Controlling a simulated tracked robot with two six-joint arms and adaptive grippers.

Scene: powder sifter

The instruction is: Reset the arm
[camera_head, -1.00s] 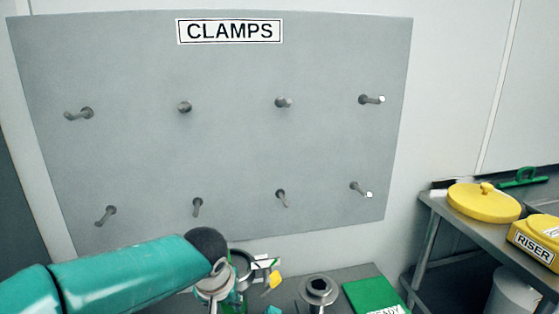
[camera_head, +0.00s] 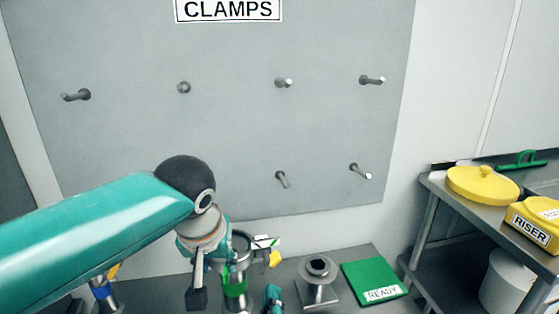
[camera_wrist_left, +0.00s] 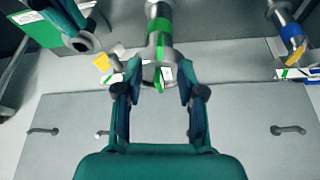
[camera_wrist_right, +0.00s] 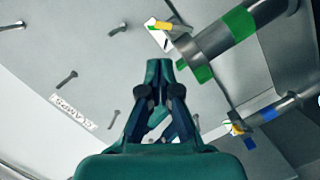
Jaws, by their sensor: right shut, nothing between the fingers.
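My left arm reaches in from the left in the head view, its forearm and wrist in front of the pegboard. My left gripper (camera_wrist_left: 158,68) is open in the left wrist view, with a green-banded pipe (camera_wrist_left: 160,45) beyond the gap between its fingers; I cannot tell whether they touch. My right gripper (camera_wrist_right: 160,66) is shut and empty in the right wrist view, beside the green-banded pipe (camera_wrist_right: 240,22). A teal part low in the head view appears to be my right gripper (camera_head: 272,298); most of that arm is out of view.
A grey board (camera_head: 230,130) labelled CLAMPS carries several bare pegs. A green READY pad (camera_head: 372,280) and a flanged metal stand (camera_head: 318,284) are on the bench. A blue-banded pipe (camera_wrist_left: 292,32) stands to one side. A side table at right holds a yellow lid (camera_head: 483,186) and RISER box (camera_head: 535,228).

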